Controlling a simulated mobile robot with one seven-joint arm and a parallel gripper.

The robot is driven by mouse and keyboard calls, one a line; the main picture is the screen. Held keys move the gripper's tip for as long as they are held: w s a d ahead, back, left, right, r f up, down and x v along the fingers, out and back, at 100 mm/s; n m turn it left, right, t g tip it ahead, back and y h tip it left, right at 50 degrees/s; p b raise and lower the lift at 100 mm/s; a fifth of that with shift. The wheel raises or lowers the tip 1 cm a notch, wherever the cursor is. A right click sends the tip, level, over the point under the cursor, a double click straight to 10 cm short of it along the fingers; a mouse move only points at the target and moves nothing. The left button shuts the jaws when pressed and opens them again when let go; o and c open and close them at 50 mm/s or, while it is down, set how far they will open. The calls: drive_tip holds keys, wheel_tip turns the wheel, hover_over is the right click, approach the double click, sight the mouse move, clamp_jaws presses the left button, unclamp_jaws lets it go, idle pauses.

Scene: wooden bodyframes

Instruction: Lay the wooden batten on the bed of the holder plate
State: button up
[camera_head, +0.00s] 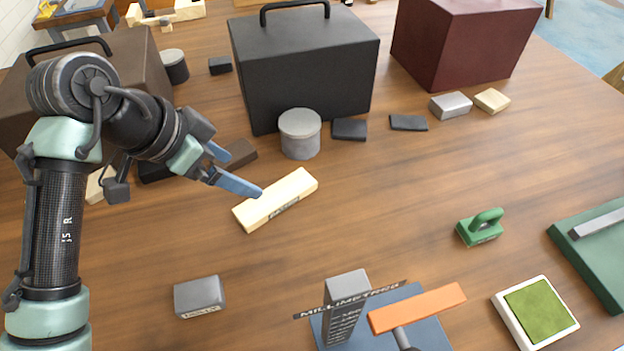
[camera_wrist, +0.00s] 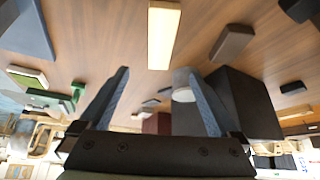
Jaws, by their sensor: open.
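The wooden batten (camera_head: 289,192) is a pale bar with a small dark label on its side. It lies flat on the table, apart from other things; it also shows in the wrist view (camera_wrist: 163,35). My gripper (camera_head: 241,171) is open and empty. Its blue fingers are above the table at the batten's upper left, and one fingertip overlaps the batten in the head view. In the wrist view my gripper's fingers (camera_wrist: 153,72) are spread apart. A blue plate (camera_head: 428,332) at the bottom carries a grey upright block and an orange bar; I cannot tell surely that it is the holder plate.
A grey labelled block (camera_head: 200,297) lies lower left. A green-handled tool (camera_head: 481,228), a green pad in a white tray (camera_head: 500,301) and a green plate (camera_head: 570,243) are at right. A grey canister (camera_head: 300,134) and black case (camera_head: 305,65) stand behind the batten. The middle is clear.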

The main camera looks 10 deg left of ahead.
drive_tip(key=f, duration=0.1)
hover_over(274, 196)
drive_tip(key=s+a, duration=0.2)
drive_tip(key=s, duration=0.1)
drive_tip(key=f, duration=0.6)
drive_tip(key=shift+a, duration=0.2)
drive_tip(key=x, duration=0.5)
drive_tip(key=shift+w, duration=0.25)
drive_tip(key=shift+d, duration=0.1)
clamp_jaws()
drive_tip(key=shift+p, duration=0.3)
